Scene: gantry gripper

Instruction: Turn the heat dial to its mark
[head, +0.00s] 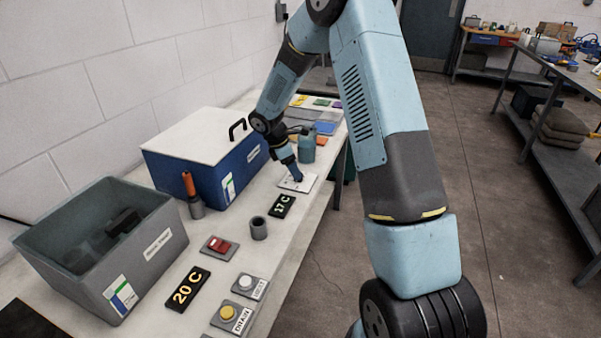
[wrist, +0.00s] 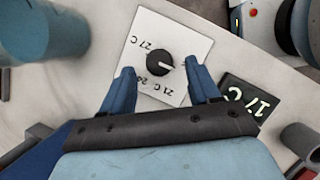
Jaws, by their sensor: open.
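The heat dial (wrist: 158,65) is a round black knob with a white pointer line, on a white plate (wrist: 184,35) printed with temperature labels, among them 27 C and 21 C. Its pointer faces right and slightly down in the wrist view. My gripper (wrist: 163,85) is open, its two blue fingers apart over the plate's lower part, the knob just beyond and between their tips. No contact with the knob is visible. In the head view, my gripper (head: 297,178) is over the plate (head: 309,183) and hides most of the knob.
A black display (head: 282,206) reading 17 C lies beside the plate. A larger 20 C sign (head: 187,289) is nearer, by a red switch (head: 219,245) and buttons. A blue box (head: 205,160), grey bin (head: 105,250), grey cup (head: 259,229) and blue-grey canister (head: 307,148) stand on the bench.

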